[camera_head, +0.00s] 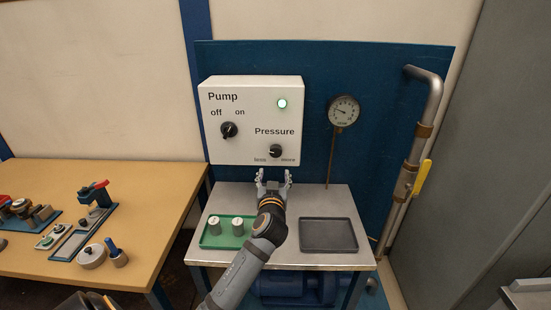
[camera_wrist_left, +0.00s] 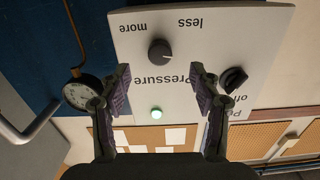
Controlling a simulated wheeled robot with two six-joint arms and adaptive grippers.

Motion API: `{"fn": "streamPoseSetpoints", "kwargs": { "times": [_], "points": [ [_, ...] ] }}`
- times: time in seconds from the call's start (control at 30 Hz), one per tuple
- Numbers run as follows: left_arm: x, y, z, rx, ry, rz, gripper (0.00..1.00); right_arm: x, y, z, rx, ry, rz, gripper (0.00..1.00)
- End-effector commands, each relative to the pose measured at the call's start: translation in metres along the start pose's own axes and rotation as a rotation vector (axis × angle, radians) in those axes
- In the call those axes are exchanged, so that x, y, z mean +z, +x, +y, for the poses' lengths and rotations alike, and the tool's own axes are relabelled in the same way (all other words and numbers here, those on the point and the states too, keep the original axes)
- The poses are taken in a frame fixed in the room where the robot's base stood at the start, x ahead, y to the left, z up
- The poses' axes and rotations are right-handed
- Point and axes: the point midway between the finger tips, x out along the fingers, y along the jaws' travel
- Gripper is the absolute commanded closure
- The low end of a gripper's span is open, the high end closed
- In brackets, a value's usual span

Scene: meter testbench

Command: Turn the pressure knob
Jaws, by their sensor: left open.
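The pressure knob (camera_head: 275,151) is a small dark round knob at the lower right of the white pump panel (camera_head: 240,92). My left gripper (camera_head: 273,174) is open and empty just below the knob in the head view, apart from it. In the left wrist view, upside down, the knob (camera_wrist_left: 161,52) lies beyond and between the open fingertips (camera_wrist_left: 160,75), with "less" and "more" printed beyond it. My right gripper does not show in either view.
The panel also has a dark pump switch (camera_head: 229,130) and a lit green lamp (camera_head: 282,103). A round gauge (camera_head: 343,110) is at the right, near a pipe with a yellow lever (camera_head: 422,178). Below are a green tray (camera_head: 208,241) with two weights and an empty dark tray (camera_head: 328,235).

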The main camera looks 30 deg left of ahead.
Motion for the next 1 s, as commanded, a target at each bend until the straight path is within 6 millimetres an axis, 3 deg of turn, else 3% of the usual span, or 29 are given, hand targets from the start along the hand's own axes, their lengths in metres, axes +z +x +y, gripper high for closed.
{"fn": "streamPoseSetpoints", "kwargs": {
  "times": [0.07, 0.27, 0.7, 1.0],
  "points": [
    [-0.013, 0.003, 0.001, -0.002, -0.014, 0.039, 0.37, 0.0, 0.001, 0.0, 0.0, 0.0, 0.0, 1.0],
    [-0.017, 0.012, 0.001, -0.001, -0.016, 0.045, 0.37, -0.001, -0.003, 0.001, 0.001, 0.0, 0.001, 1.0],
    [-0.02, 0.095, 0.001, -0.002, -0.016, 0.042, 0.37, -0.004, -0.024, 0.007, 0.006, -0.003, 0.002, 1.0],
    [-0.018, 0.108, 0.001, -0.001, -0.015, 0.041, 0.37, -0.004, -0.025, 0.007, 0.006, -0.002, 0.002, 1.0]
  ]
}}
